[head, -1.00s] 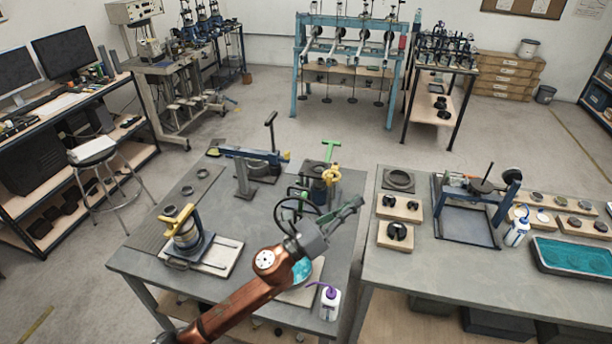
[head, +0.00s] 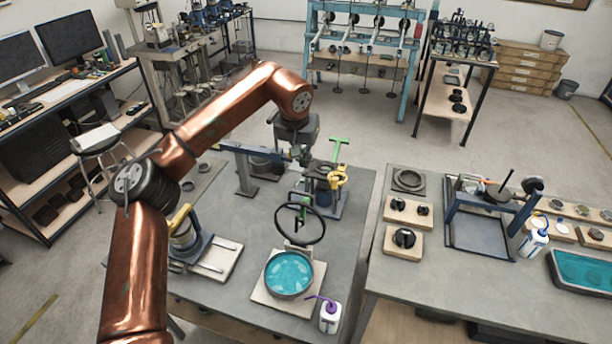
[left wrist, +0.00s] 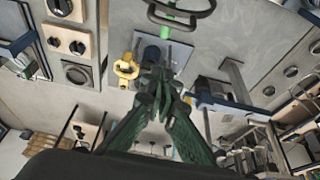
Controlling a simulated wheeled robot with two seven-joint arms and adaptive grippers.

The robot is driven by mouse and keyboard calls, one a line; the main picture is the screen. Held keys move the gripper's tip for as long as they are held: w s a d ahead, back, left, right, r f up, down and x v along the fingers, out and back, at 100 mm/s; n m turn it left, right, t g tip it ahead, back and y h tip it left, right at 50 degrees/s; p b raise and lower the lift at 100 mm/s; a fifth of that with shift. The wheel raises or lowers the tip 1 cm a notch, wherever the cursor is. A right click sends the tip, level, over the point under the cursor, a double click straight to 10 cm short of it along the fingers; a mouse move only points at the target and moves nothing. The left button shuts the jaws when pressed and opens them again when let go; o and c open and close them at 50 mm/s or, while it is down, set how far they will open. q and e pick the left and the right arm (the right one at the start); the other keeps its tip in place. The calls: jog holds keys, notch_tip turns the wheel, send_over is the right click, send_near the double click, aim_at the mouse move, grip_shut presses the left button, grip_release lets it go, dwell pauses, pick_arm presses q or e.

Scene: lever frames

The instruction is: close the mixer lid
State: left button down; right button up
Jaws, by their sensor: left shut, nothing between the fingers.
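A round dark pan with teal contents (head: 289,273), seemingly the mixer bowl, sits on a light board at the near table's front. A dark spoked ring (head: 300,239), seemingly its lid, stands raised and tilted at the pan's back edge; the pan is open on top. A dark loop, likely this ring, shows at the top of the left wrist view (left wrist: 182,22). My left gripper (head: 303,160) is behind and above the ring, apart from it, and shut with nothing held. Its green fingers meet in the left wrist view (left wrist: 163,72). My right gripper is out of view.
A yellow clamp (head: 337,177) and a green T-handle (head: 338,142) stand close right of my left gripper. A blue lever frame (head: 245,165) is to its left. A purple-capped bottle (head: 330,317) stands right of the pan. A yellow-handled press (head: 182,235) is at left.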

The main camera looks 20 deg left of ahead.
pick_arm(q)
jog(key=x, duration=0.9)
jog(key=shift+w+d+f+p, duration=0.1)
jog(key=shift+d+f+p, duration=0.05)
jog(key=shift+f+p, duration=0.2)
jog(key=s, duration=0.3)
jog(key=shift+s+p, duration=0.3)
jog(key=shift+s, duration=0.15)
jog(key=shift+s, duration=0.1)
